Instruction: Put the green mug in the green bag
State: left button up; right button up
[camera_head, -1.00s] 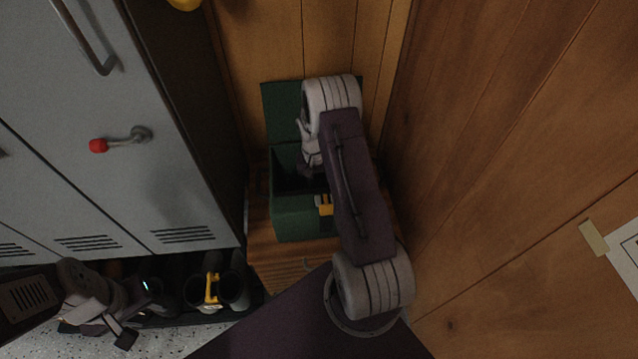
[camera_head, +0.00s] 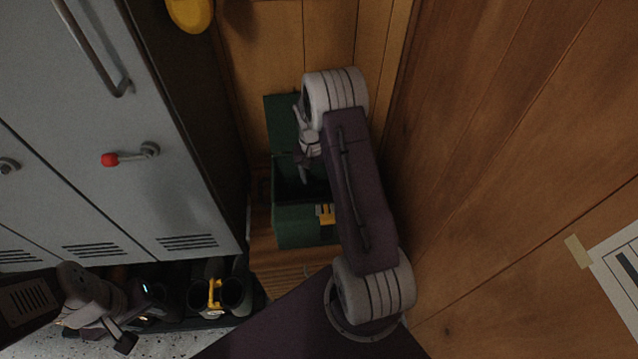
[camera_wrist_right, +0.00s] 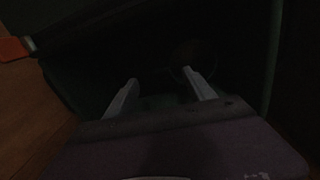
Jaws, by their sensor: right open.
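The green bag (camera_head: 295,232) stands below the wood wall with its lid (camera_head: 281,120) up and its top open; its inside is dark. My right gripper (camera_head: 304,174) is over the bag's opening, pointing down. In the right wrist view my right gripper (camera_wrist_right: 160,88) has its fingers apart with nothing clear between them, over the dark inside. A faint round outline shows beyond the right finger; I cannot tell whether it is the green mug. My left gripper (camera_head: 100,335) hangs at lower left, away from the bag, its opening unclear.
Grey lockers (camera_head: 90,200) with a red-knobbed handle (camera_head: 112,160) stand on the left. Boots (camera_head: 232,293) sit in a low dark rack below them. A yellow clasp (camera_head: 326,214) is on the bag's front. Wood walls close in behind and right.

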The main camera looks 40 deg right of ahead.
jog(key=s+a+r+n, duration=0.1)
jog(key=s+a+r, duration=0.1)
jog(key=a+r, duration=0.1)
jog(key=s+a+r+n, duration=0.1)
jog(key=s+a+r, duration=0.2)
jog(key=a, duration=0.2)
jog(key=s+a+r+n+t, duration=0.1)
jog(key=s+a+r+n, duration=0.1)
jog(key=a+r, duration=0.2)
jog(key=shift+s+a+y+p, duration=0.3)
jog(key=shift+s+a, duration=0.05)
jog(key=shift+a, duration=0.1)
jog(key=s+a+n, duration=0.2)
jog(key=s+a, duration=0.2)
jog(key=s, duration=0.3)
jog(key=shift+s+a+r+t, duration=0.15)
jog(key=shift+s+r+t, duration=0.05)
jog(key=shift+r+t, duration=0.15)
